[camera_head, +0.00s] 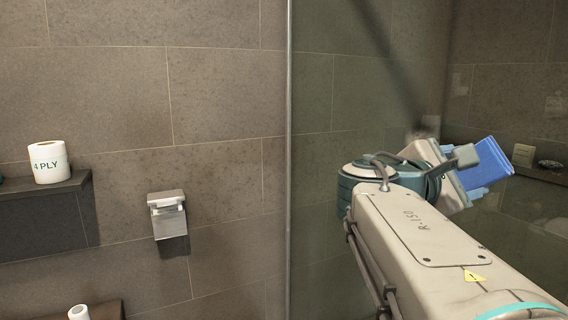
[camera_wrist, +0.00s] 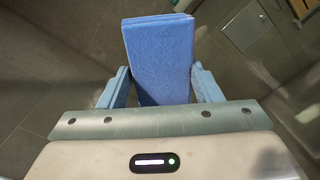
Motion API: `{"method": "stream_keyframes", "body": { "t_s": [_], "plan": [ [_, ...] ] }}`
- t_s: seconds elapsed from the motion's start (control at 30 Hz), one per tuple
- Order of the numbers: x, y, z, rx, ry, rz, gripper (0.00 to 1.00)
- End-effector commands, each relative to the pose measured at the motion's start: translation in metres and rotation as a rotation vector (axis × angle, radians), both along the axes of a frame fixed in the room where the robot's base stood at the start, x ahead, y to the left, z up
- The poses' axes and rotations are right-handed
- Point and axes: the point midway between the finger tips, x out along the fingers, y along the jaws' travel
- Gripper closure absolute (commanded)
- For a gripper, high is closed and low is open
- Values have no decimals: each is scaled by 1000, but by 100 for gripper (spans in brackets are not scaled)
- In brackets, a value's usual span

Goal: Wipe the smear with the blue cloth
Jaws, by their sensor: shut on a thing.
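The blue cloth (camera_wrist: 158,62) is a folded, thick block. In the wrist view it stands out beyond the two light-blue fingers of my gripper (camera_wrist: 160,88), which is shut on it. In the head view the cloth (camera_head: 498,165) shows at the right, beyond my wrist, held up in front of the glass panel and tilted. I cannot make out the smear for certain. A faint pale blurred patch (camera_head: 431,124) shows just above my wrist, and a dark soft streak (camera_head: 392,68) runs down toward it. I cannot tell whether either is the smear.
A glass panel (camera_head: 311,160) with a metal edge stands right of the middle. A toilet paper holder (camera_head: 168,212) is on the tiled wall. A roll marked "4 PLY" (camera_head: 48,162) stands on a dark shelf (camera_head: 40,222) at left. Another roll (camera_head: 78,313) is at the lower left.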

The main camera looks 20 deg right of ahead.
Motion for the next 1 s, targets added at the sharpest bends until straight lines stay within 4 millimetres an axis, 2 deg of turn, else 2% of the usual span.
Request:
{"method": "stream_keyframes", "body": {
  "t_s": [0.03,0.3,0.57,0.83,1.0],
  "plan": [
    [-20,0,7,-14,-49,-23,63],
    [4,5,8,-14,-49,-16,63],
    [17,6,9,-13,-43,-11,63],
    [41,6,11,-12,-41,-10,63],
    [46,6,11,-12,-41,-10,63]
  ]
}}
